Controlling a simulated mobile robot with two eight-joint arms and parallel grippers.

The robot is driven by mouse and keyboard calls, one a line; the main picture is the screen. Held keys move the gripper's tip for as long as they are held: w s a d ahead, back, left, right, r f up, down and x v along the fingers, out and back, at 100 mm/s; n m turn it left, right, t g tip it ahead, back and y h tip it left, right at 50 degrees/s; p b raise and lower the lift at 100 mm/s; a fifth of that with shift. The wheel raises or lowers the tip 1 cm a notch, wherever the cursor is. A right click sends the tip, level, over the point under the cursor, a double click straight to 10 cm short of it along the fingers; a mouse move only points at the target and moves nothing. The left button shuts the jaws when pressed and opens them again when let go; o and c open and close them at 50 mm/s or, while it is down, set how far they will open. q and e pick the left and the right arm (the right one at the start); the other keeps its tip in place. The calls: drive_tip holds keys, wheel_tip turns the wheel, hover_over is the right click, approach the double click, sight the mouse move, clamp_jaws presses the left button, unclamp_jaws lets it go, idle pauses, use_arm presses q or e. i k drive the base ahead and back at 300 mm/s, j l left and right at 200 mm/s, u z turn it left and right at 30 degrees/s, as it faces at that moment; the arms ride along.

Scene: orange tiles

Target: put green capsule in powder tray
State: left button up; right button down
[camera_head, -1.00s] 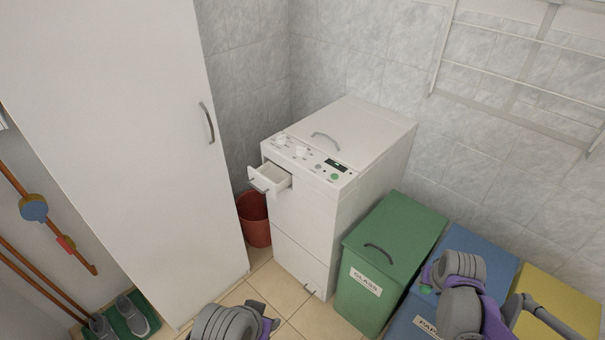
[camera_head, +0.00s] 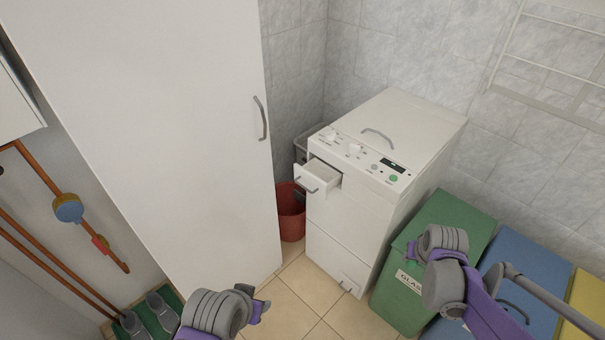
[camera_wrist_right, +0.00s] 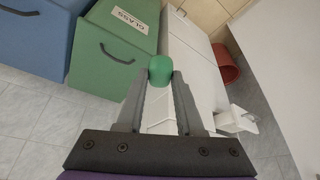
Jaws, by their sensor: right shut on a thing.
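The green capsule (camera_wrist_right: 161,70) is between the fingertips of my right gripper (camera_wrist_right: 161,80), which is shut on it, in the right wrist view. The powder tray (camera_head: 318,178) is a small white drawer pulled out of the top front of the white washing machine (camera_head: 350,220). The tray also shows in the right wrist view (camera_wrist_right: 236,119), to the right of the gripper and apart from the capsule. In the head view my right arm is over the bins and the capsule cannot be made out.
Green (camera_head: 435,245), blue (camera_head: 535,265) and yellow (camera_head: 588,295) bins stand right of the machine. A red bucket (camera_head: 291,215) is on its left, beside the tall white cabinet (camera_head: 170,130). Tiled floor (camera_head: 310,305) is clear in front of the machine.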

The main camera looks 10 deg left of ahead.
sight(320, 176)
drive_tip(key=j, duration=0.45)
drive_tip(key=i+j+u, duration=0.1)
drive_tip(key=j, duration=0.4)
drive_tip(key=i+j, duration=0.35)
drive_tip(key=i, duration=0.25)
